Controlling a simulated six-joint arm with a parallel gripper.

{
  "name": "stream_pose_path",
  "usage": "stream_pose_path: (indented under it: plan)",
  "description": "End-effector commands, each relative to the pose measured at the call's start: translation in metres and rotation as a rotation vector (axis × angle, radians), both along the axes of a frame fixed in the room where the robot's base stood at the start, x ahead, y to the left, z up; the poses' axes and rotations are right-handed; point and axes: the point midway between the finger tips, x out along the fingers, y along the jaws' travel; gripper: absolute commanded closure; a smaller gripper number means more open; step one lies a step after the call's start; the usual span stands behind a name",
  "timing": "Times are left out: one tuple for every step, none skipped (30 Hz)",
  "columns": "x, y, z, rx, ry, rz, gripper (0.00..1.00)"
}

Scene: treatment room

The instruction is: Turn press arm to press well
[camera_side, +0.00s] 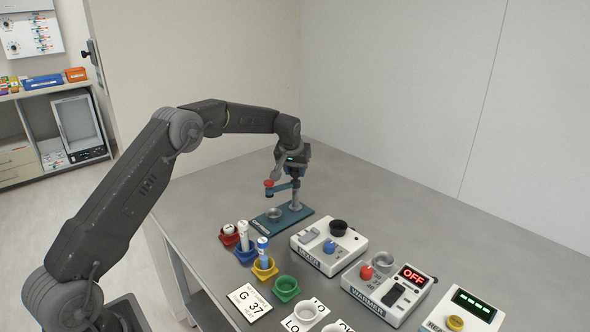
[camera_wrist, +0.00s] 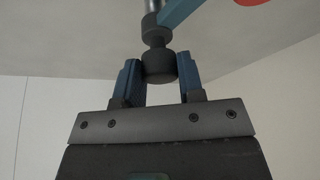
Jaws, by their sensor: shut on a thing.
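The press stands on the grey table with a teal base plate (camera_side: 262,227), a grey upright post (camera_side: 295,201) and a small metal well (camera_side: 273,214) on the plate. Its teal press arm (camera_side: 282,188) reaches out to the left from the post, with a red pad (camera_side: 268,183) at its end. The pad is raised over the plate near the well; I cannot tell if it is exactly above it. My gripper (camera_side: 294,174) is above the post. In the wrist view, its blue fingers (camera_wrist: 159,78) are shut on the dark knob (camera_wrist: 159,62) of the press; the press arm passes beyond it.
A mixer-like white box (camera_side: 328,248) with a dark cup and a warmer (camera_side: 388,290) reading OFF stand to the right. Red, blue, yellow and green holders, some with tubes, stand in front. A G 37 card (camera_side: 249,302) lies nearby. The table behind the press is clear.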

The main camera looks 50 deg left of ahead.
Motion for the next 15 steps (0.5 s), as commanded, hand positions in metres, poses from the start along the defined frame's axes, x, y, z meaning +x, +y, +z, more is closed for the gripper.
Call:
stream_pose_path:
  plan:
    - [0.0003, -0.0005, -0.0004, 0.0, 0.001, 0.03, 1.0]
    - [0.0002, -0.0005, -0.0004, 0.001, 0.002, 0.05, 1.0]
    - [0.0005, -0.0006, -0.0002, 0.0, 0.0, 0.075, 1.0]
    - [0.0007, -0.0008, 0.0001, 0.001, 0.0, 0.092, 1.0]
    - [0.0006, -0.0007, 0.0, 0.001, -0.001, 0.108, 1.0]
    - [0.0005, -0.0008, 0.0, 0.001, 0.0, 0.129, 1.0]
    - [0.0005, -0.0009, -0.0001, 0.0, 0.001, 0.143, 1.0]
    - [0.0006, -0.0008, -0.0001, 0.0, 0.0, 0.156, 1.0]
    - [0.0006, -0.0007, -0.0001, 0.0, 0.0, 0.172, 1.0]
    - [0.0006, -0.0006, 0.0, 0.0, 0.0, 0.182, 1.0]
    - [0.0006, -0.0006, 0.0, 0.001, 0.0, 0.192, 1.0]
    - [0.0006, -0.0006, -0.0001, 0.0, 0.0, 0.202, 1.0]
    - [0.0004, -0.0006, -0.0002, -0.001, 0.001, 0.209, 1.0]
    - [0.0004, -0.0006, -0.0003, -0.001, 0.0, 0.215, 1.0]
    - [0.0004, -0.0006, -0.0004, -0.001, 0.0, 0.222, 1.0]
